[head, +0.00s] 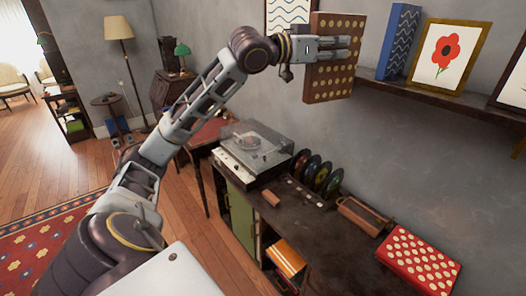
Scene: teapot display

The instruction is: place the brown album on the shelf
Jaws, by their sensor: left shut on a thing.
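The brown album (322,84), with rows of pale dots, is held upright at the left end of the wall shelf (451,103). My left gripper (335,48) is shut on the album near its upper part, its fingers lying across the dotted face. The album overlaps the shelf's left end in the picture; I cannot tell whether it rests on the shelf. A blue album (401,42) with wavy lines stands upright on the shelf, to the right of the brown one with a gap between. My right gripper is not in view.
A framed red flower picture (447,55) stands on the shelf, right of the blue album. Below, a dark cabinet (345,240) carries a record player (252,146), several records in a rack (318,173), a wooden carrier (361,215) and a red dotted album (419,262).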

